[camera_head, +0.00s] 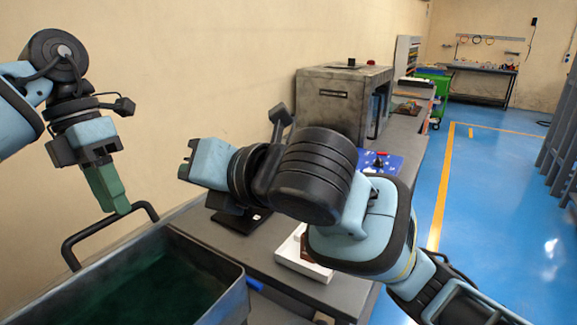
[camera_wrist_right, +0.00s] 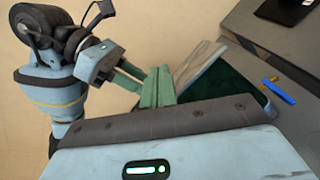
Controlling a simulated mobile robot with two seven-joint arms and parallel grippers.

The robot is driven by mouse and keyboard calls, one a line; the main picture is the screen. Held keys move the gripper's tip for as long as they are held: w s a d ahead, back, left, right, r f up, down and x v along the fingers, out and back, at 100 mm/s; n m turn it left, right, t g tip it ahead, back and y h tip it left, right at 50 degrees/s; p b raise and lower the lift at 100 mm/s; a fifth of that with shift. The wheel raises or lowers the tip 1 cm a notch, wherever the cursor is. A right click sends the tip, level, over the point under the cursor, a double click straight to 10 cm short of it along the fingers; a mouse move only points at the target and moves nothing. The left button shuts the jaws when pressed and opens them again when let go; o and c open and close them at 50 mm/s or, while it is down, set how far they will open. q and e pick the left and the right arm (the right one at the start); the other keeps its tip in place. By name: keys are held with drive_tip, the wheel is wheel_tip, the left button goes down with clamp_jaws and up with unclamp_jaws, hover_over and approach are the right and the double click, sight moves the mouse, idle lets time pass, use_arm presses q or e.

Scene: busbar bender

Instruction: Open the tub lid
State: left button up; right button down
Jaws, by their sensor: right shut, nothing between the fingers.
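The grey tub (camera_head: 215,255) stands at the bottom left of the head view. Its rim surrounds a dark green area, and I cannot make out a separate lid. A black bar handle (camera_head: 108,231) rises at its far left side. My left gripper (camera_head: 113,203) points down with green fingers just above that handle, apart from the tub; its finger gap is unclear. It also shows in the right wrist view (camera_wrist_right: 134,82). My right gripper (camera_wrist_right: 157,86) is shut and empty, its green fingers in front of the tub (camera_wrist_right: 198,62). In the head view its fingers are hidden.
A grey bench (camera_head: 225,237) runs along the wall beside the tub. It holds a white tray (camera_head: 296,262), a blue mat (camera_head: 383,161) and a large grey machine (camera_head: 335,98). A blue-handled tool (camera_wrist_right: 279,92) lies beside the tub.

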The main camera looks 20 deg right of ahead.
drive_tip(key=w+d+f+m+t+h, duration=0.1)
drive_tip(key=w+d+f+m, duration=0.3)
drive_tip(key=d, duration=0.5)
drive_tip(key=w+d+f+m+t+h, duration=0.2)
drive_tip(key=w+d+f+m+h, duration=0.2)
drive_tip(key=w+d+m, duration=0.4)
drive_tip(key=shift+d+m, duration=0.8)
drive_tip(key=shift+d, duration=0.05)
drive_tip(key=shift+w, duration=0.1)
